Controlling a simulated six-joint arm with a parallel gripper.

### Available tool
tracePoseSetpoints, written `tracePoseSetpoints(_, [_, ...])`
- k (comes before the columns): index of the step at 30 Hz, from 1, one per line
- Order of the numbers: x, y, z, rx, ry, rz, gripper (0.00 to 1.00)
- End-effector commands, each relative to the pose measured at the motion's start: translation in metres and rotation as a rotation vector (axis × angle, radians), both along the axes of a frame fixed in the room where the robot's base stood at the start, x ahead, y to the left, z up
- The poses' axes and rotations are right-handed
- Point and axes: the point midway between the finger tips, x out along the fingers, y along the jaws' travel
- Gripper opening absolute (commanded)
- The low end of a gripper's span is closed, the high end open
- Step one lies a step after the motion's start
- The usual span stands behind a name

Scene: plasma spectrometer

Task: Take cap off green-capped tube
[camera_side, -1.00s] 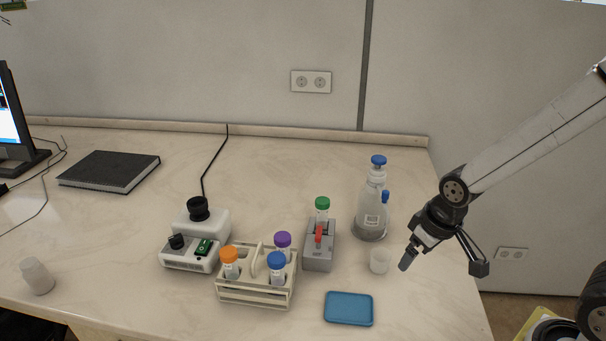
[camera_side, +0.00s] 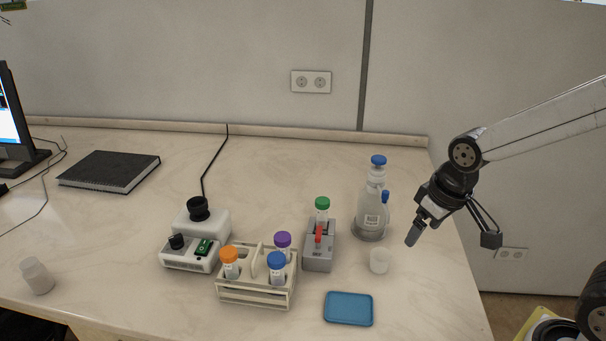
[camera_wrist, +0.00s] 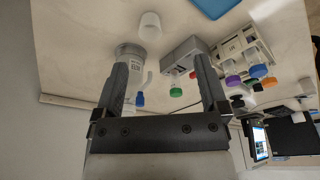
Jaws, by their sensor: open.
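The green-capped tube (camera_side: 322,213) stands upright in a small grey holder (camera_side: 318,262) with a red lever (camera_side: 318,234) on its front. Its green cap (camera_side: 322,203) is on the tube. In the wrist view the green cap (camera_wrist: 176,92) shows between the two fingers, some way beyond them. My gripper (camera_side: 446,232) is in the air at the right of the table, to the right of the holder and the bottle. In the wrist view my gripper (camera_wrist: 160,90) has its fingers spread wide, with nothing held.
A clear bottle with a blue cap (camera_side: 371,213) stands between my gripper and the holder. A small white cup (camera_side: 379,261) and a blue tray (camera_side: 349,308) are in front. A tube rack (camera_side: 254,292) with orange, purple and blue caps and a white device (camera_side: 196,242) are left.

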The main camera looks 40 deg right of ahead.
Motion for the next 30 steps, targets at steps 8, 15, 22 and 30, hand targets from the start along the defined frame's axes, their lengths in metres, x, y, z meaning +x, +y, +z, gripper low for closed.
tracePoseSetpoints(8, [0.001,0.000,0.033,0.000,-0.003,0.000,0.93])
tracePoseSetpoints(15, [0.004,0.000,0.052,-0.004,0.005,0.017,0.93])
tracePoseSetpoints(22, [0.021,0.001,0.058,-0.021,0.019,0.092,0.93])
tracePoseSetpoints(30, [0.052,0.002,0.067,-0.047,0.042,0.224,0.93])
